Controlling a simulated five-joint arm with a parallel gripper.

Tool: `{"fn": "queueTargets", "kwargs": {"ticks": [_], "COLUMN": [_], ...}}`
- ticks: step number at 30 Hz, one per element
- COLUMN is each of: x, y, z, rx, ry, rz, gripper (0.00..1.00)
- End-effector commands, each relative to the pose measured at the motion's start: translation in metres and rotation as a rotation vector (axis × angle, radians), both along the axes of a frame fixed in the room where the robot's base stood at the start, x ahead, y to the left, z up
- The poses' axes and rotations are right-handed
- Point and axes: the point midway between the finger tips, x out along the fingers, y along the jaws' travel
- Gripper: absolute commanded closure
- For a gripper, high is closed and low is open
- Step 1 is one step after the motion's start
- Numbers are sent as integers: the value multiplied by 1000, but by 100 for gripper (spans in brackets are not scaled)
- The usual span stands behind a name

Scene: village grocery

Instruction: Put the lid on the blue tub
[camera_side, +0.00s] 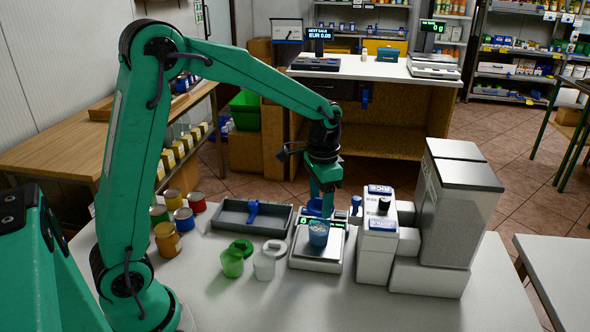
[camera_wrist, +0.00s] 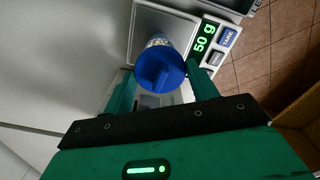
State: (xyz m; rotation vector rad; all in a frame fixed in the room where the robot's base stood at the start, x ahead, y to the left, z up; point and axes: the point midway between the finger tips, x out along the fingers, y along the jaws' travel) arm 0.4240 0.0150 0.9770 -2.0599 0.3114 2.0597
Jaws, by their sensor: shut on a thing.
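The blue tub (camera_side: 318,236) stands upright on the scale's plate, with pale contents showing at its open top. My gripper (camera_side: 323,200) is above the tub, pointing down, and is shut on the blue lid (camera_side: 313,207). In the wrist view the round blue lid (camera_wrist: 161,68) with its raised grip lies between the fingertips of my gripper (camera_wrist: 163,78). It covers most of the tub, and a strip of pale contents shows past its edge. The lid is apart from the tub, a little above it.
The scale (camera_side: 316,265) reads 50 g in the wrist view. A white dispenser (camera_side: 377,245) stands close on the right. Green (camera_side: 232,263) and white (camera_side: 264,266) tubs with lids, a grey tray (camera_side: 228,217) and several jars are on the left. The front of the counter is clear.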

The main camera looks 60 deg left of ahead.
Motion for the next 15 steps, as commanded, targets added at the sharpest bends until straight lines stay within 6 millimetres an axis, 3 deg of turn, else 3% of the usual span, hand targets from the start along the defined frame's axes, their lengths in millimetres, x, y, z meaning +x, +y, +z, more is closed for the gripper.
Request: {"fn": "queueTargets", "kwargs": {"ticks": [15], "x": [0], "y": [0], "z": [-34], "rx": [0], "ry": [1], "rz": [0], "gripper": [63]}}
